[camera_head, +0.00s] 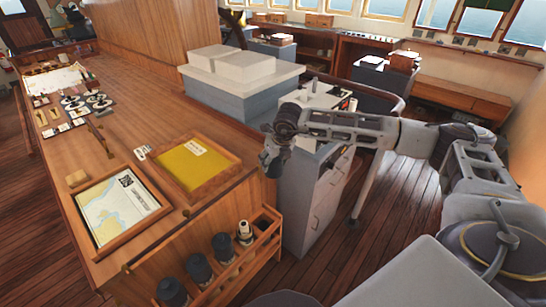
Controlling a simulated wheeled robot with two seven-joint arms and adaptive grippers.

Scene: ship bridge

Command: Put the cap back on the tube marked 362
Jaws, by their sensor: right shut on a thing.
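A wooden rack (262,247) at the near end of the counter holds several upright tubes. Three have wide dark tops: one at the front (172,291), one behind it (198,268) and one further along (223,248). The tube at the far end (244,232) shows a narrower pale upper part and no wide dark top. No number is readable. My right gripper (274,160) points down, above and a little right of that far tube, clear of the rack. It is shut on a small dark thing, seemingly the cap, hardly distinguishable from the fingers. My left gripper is out of view.
The wooden counter bears a framed chart (124,210), a yellow framed panel (197,164) and several small items further back. A grey cabinet (318,200) stands right behind my right gripper. Open plank floor (385,235) lies to the right, below my arm.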

